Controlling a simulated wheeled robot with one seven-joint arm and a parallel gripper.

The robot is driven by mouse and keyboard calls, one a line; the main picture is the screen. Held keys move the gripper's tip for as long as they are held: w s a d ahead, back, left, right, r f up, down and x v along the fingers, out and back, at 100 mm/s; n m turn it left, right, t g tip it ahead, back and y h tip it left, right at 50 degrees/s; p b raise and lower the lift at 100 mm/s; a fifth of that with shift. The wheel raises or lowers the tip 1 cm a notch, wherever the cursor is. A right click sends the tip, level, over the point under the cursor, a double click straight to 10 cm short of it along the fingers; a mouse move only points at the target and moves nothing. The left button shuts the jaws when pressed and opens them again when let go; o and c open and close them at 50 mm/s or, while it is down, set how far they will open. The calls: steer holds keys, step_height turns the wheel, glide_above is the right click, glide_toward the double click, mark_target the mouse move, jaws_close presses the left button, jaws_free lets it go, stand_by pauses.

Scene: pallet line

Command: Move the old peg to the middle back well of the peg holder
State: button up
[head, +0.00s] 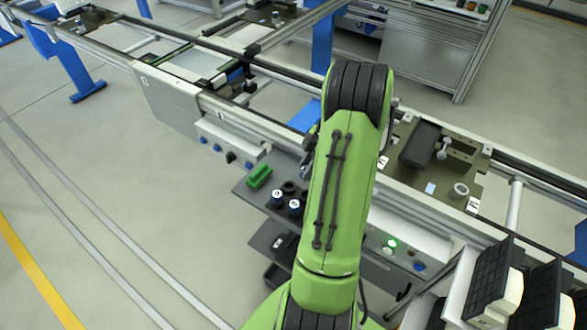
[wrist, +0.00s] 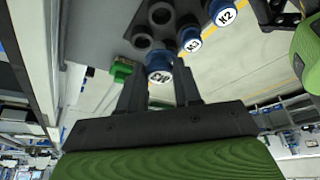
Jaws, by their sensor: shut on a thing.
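In the wrist view, my gripper (wrist: 160,82) is shut on a blue peg (wrist: 158,62) with a white end label that is hard to read. The peg holder (wrist: 112,28) is a dark plate beyond the fingers, with dark round wells, one of them an open well (wrist: 142,42) close to the held peg. Whether the held peg is seated or clear of the holder I cannot tell. Two other blue labelled pegs, one marked K2 (wrist: 222,12) and one beside it (wrist: 189,39), stand in the holder. In the head view, my arm hides the gripper and held peg; the holder (head: 246,192) shows left of it.
A green block (head: 258,176) lies at the holder's left end, and also shows in the wrist view (wrist: 122,70). The conveyor rail (head: 262,124) runs behind the holder. A fixture plate with a black block (head: 420,145) is right of my arm. Floor at the left is clear.

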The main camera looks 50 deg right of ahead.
steer(key=shift+s+r, duration=0.1)
steer(key=f+b, duration=0.2)
steer(key=f, duration=0.1)
steer(key=f+b, duration=0.1)
steer(key=shift+s+a+f+b, duration=0.25)
steer(key=shift+a+f+b, duration=0.1)
steer(key=shift+f+b, duration=0.3)
steer(key=shift+r, duration=0.1)
steer(key=shift+s+b, duration=0.1)
steer(key=shift+b, duration=0.2)
stand_by(0.8)
steer(key=shift+f+b, duration=1.35)
steer(key=shift+b, duration=0.1)
stand_by(0.9)
